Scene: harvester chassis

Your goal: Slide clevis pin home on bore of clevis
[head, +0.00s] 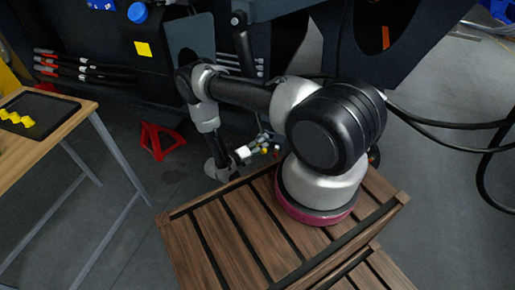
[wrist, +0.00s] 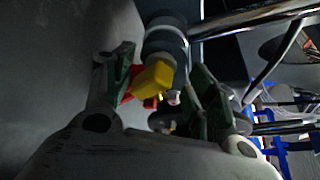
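My gripper (wrist: 163,62) reaches forward in the wrist view, its two green-padded fingers apart. A yellow block-like piece (wrist: 154,77) shows between them, nearer the left finger, with a dark gap towards the right one. It may be the clevis pin's head; I cannot tell for sure. Just beyond it is a grey cylindrical end with a dark band (wrist: 166,42), possibly the clevis; its bore is not visible.
A slatted wooden platform (head: 225,240) is under my arm's base. A table (head: 55,140) with a black tray (head: 38,112) stands left. A red stand (head: 160,140) is on the floor by the dark chassis (head: 110,50). A shiny rod (wrist: 255,20) crosses the wrist view's upper right.

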